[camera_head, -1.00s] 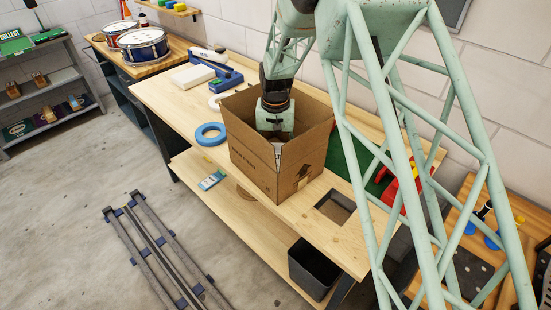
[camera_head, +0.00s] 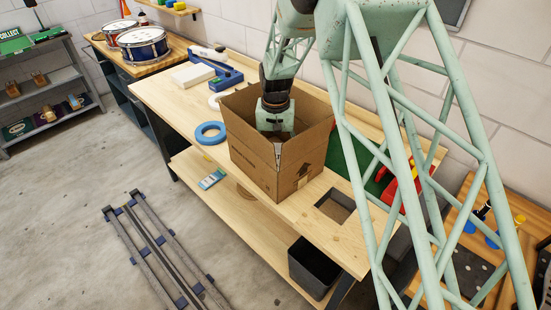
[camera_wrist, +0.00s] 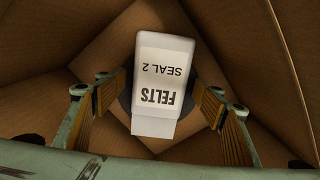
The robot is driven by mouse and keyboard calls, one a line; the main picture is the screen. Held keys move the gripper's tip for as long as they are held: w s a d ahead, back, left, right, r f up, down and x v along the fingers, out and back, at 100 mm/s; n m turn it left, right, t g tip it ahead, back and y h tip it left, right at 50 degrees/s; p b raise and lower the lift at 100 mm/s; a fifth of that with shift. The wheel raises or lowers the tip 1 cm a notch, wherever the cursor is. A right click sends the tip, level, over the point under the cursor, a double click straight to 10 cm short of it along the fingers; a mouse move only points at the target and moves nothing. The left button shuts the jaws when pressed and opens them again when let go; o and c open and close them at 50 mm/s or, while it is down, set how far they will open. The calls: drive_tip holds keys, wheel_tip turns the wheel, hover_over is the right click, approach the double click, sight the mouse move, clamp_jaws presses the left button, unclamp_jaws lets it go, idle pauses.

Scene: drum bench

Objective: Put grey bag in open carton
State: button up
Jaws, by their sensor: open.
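The open carton (camera_head: 262,166) is a tall brown box standing on the wooden bench, flaps up. My gripper (camera_head: 277,142) reaches down inside it, with the fingertips partly hidden by the carton's walls. In the wrist view my gripper (camera_wrist: 163,100) is open, with one finger on each side of a pale bag (camera_wrist: 155,127). The bag carries a white label reading "FELTS SEAL 2" and lies between the fingers, within the carton's brown walls (camera_wrist: 245,50). Whether it rests on the carton's floor or touches a finger is unclear.
A blue ring (camera_head: 210,133) lies left of the carton. A white block (camera_head: 192,76) and blue tools are farther back. A square cutout (camera_head: 335,207) is in the bench at right, with a dark bin (camera_head: 313,268) below. A green board with red parts (camera_head: 385,185) is behind.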

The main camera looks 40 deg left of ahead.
drive_tip(key=shift+r, duration=0.15)
wheel_tip(320, 180, up, 12)
drive_tip(key=shift+r, duration=0.2)
idle(0.7)
drive_tip(key=shift+r, duration=0.1)
idle(0.5)
